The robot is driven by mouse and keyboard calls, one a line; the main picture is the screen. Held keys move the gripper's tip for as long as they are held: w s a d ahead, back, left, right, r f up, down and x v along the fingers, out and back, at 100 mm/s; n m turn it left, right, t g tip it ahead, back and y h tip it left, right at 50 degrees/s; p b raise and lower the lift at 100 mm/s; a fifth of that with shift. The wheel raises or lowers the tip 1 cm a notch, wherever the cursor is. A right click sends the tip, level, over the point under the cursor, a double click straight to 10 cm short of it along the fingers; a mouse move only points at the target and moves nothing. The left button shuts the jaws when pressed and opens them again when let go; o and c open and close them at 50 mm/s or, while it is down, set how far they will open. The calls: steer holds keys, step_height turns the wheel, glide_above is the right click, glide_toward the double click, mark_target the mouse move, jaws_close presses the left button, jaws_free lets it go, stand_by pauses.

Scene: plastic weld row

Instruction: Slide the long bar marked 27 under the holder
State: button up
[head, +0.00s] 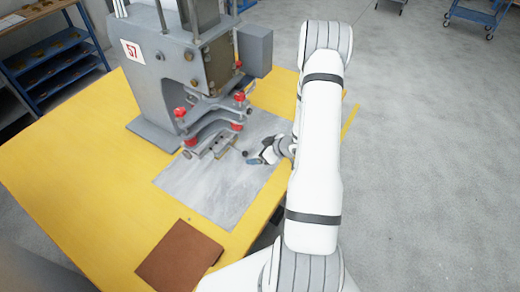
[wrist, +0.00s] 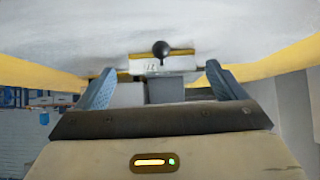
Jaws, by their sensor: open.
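My gripper (head: 260,158) is low over the grey plate, to the right of the press, with its blue fingers apart. In the wrist view my gripper (wrist: 161,76) is open and empty. Beyond its fingertips, roughly centred, is the pale end of a bar (wrist: 150,66) with small dark marks that may read 27. A black ball knob (wrist: 161,49) stands at it; the knob also shows in the head view (head: 245,153). The holder (head: 215,124), a grey bracket with red knobs, hangs over the plate. Short grey and brass parts (head: 222,146) lie at its front edge.
The grey plate (head: 200,190) lies on the yellow table (head: 75,190). The press (head: 165,75) carries a sign that looks like 57. A brown mat (head: 180,256) lies at the table's front. The plate's front half is clear. Blue shelves (head: 55,65) stand behind.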

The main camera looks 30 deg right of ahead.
mark_target(247, 153)
steer(key=shift+b+x, duration=2.3)
steer(key=shift+x, duration=2.2)
steer(key=shift+c, duration=0.3)
steer(key=c, duration=1.7)
steer(key=shift+c, duration=0.2)
steer(key=shift+a, duration=0.1)
steer(key=shift+w+a, duration=0.3)
steer(key=shift+w, duration=0.2)
steer(key=shift+w+a, duration=0.35)
steer(key=shift+w, duration=0.15)
